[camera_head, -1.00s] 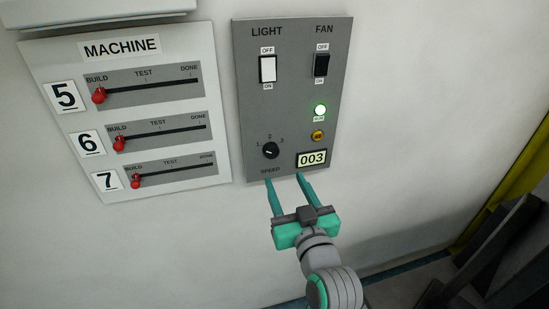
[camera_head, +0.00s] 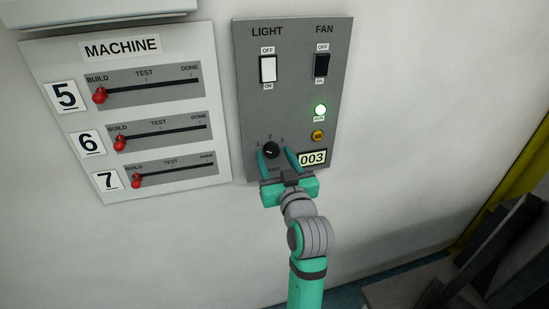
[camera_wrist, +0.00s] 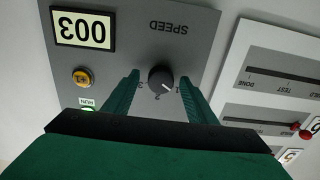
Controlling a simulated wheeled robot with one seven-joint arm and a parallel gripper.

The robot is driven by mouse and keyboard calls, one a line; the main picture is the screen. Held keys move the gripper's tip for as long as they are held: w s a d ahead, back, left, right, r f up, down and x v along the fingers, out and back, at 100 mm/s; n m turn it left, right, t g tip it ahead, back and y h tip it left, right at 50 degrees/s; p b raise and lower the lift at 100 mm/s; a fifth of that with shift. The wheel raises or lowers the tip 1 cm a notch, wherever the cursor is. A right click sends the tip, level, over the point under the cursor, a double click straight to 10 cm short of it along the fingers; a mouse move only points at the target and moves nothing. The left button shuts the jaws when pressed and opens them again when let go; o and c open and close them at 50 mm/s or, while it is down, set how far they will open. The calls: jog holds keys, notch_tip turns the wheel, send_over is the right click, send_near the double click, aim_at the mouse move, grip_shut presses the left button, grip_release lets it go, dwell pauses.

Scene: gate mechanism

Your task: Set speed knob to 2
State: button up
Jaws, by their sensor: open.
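The black speed knob (camera_head: 270,150) sits low on the grey control panel (camera_head: 295,95), with marks 1, 2 and 3 around it. In the wrist view the knob (camera_wrist: 161,78) appears upside down, and its pale pointer line appears turned toward 1. My gripper (camera_head: 275,153) is open in front of the panel, with a green finger on each side of the knob. In the wrist view the open fingers (camera_wrist: 159,77) flank the knob with gaps on both sides. The SPEED label is partly hidden by my gripper in the head view.
Above the knob are the LIGHT switch (camera_head: 268,69) and FAN switch (camera_head: 321,64). A lit green RUN lamp (camera_head: 320,110), a yellow button (camera_head: 318,135) and the 003 display (camera_head: 312,158) are close by on the right. The MACHINE slider panel (camera_head: 222,100) stands left.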

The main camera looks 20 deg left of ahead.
jog(key=shift+a, duration=0.1)
jog(key=c, duration=1.1)
jog(key=shift+o, duration=0.2)
jog(key=shift+m, duration=0.3)
jog(key=m, duration=0.5)
jog(key=shift+s+a+m, duration=0.1)
jog(key=shift+m, duration=0.2)
jog(key=m, duration=0.5)
jog(key=shift+r+m, duration=0.1)
jog(key=shift+m, duration=0.3)
